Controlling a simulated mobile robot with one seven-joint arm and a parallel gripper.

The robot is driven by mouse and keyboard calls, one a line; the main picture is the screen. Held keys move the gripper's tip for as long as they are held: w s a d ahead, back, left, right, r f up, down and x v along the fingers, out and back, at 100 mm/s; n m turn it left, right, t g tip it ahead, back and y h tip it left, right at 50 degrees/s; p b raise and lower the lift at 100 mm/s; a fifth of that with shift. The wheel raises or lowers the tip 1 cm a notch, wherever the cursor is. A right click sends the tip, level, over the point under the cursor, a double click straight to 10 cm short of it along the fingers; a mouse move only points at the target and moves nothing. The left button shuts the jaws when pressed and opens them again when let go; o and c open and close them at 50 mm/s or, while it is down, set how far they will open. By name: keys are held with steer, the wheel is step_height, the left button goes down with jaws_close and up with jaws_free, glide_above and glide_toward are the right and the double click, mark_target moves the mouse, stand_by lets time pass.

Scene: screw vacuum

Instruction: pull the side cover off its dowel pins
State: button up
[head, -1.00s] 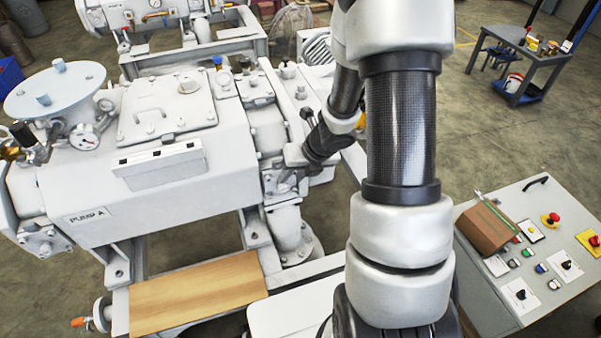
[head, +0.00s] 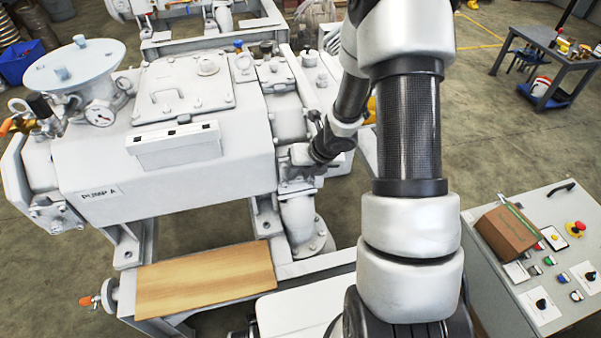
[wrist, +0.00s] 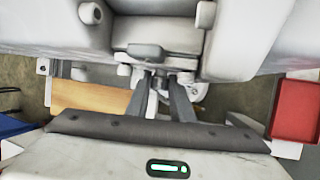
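The pump (head: 190,165), a pale grey housing marked PUMP A, fills the left of the head view. My gripper (head: 300,155) is at its right end, at the side fittings, and is partly hidden there by my own arm. In the wrist view the two dark fingers of my gripper (wrist: 160,78) reach to a pale block with a rounded grey bar (wrist: 147,52) across it. A small grey piece shows between the fingertips. I cannot tell whether they clamp it. I cannot make out the side cover's outline or its dowel pins.
A wooden board (head: 205,280) lies on the frame in front of the pump. A control desk (head: 535,255) with a brown box (head: 508,232) stands at right. A red bin (wrist: 296,110) shows at right in the wrist view. A work table (head: 560,65) stands farther back.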

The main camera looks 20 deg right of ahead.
jaws_close()
steer(key=shift+s+b, duration=1.35)
steer(key=shift+s, duration=0.5)
